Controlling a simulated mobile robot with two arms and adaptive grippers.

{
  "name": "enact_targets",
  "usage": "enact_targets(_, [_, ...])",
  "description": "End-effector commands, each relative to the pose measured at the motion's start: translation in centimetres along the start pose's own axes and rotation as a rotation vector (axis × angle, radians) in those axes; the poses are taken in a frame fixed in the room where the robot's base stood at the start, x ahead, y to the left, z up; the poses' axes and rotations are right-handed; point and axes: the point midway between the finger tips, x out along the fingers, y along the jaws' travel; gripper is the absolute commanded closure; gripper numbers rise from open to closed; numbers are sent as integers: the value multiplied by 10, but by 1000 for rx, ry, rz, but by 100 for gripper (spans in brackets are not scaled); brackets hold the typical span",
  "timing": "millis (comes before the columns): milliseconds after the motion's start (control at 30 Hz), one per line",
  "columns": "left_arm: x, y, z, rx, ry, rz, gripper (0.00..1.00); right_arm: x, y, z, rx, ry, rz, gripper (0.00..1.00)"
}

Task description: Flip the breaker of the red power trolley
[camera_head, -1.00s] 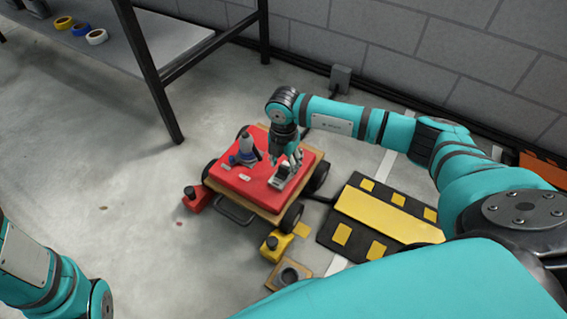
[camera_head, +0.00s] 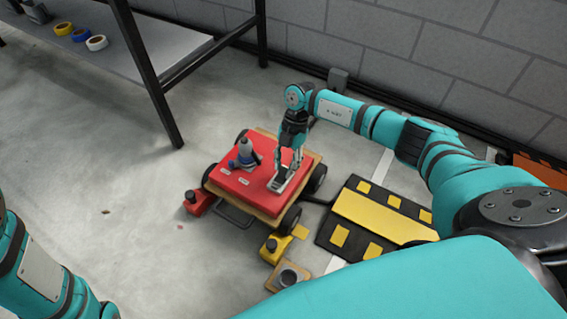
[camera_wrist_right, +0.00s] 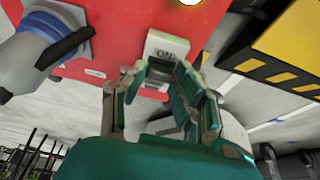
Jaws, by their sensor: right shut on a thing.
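The red power trolley (camera_head: 232,184) stands on the floor with a flat red top on a wooden base with black wheels. A pale breaker (camera_head: 277,184) sits on the right part of its top. It also shows in the right wrist view as a whitish box (camera_wrist_right: 165,44) with dark lettering. My right gripper (camera_head: 284,174) reaches down to the breaker, tilted, and is shut on its lever. The fingers hide most of the lever, so I cannot tell its position. My left gripper is out of view; only part of that arm shows at lower left.
A grey-blue plug (camera_head: 244,152) stands left of the breaker on the trolley top. Red (camera_head: 198,202) and yellow (camera_head: 275,245) blocks sit by the trolley's front wheels. A black and yellow ramp (camera_head: 380,220) lies to the right. A workbench (camera_head: 180,45) stands behind at left.

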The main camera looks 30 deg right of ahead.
Motion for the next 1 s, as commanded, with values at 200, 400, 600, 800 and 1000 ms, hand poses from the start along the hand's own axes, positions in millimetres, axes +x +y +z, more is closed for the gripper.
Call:
enact_targets(200, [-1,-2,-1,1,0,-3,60,1,0,0,-2,23,0,100])
enact_targets(400, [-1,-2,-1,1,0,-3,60,0,0,0,-2,22,0,67])
enact_targets(600, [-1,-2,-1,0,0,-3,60,0,0,0,-1,21,0,48])
enact_targets(800, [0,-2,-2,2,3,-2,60,0,0,1,-1,20,1,48])
enact_targets(1000, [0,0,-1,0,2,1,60,-21,1,2,-1,17,5,48])
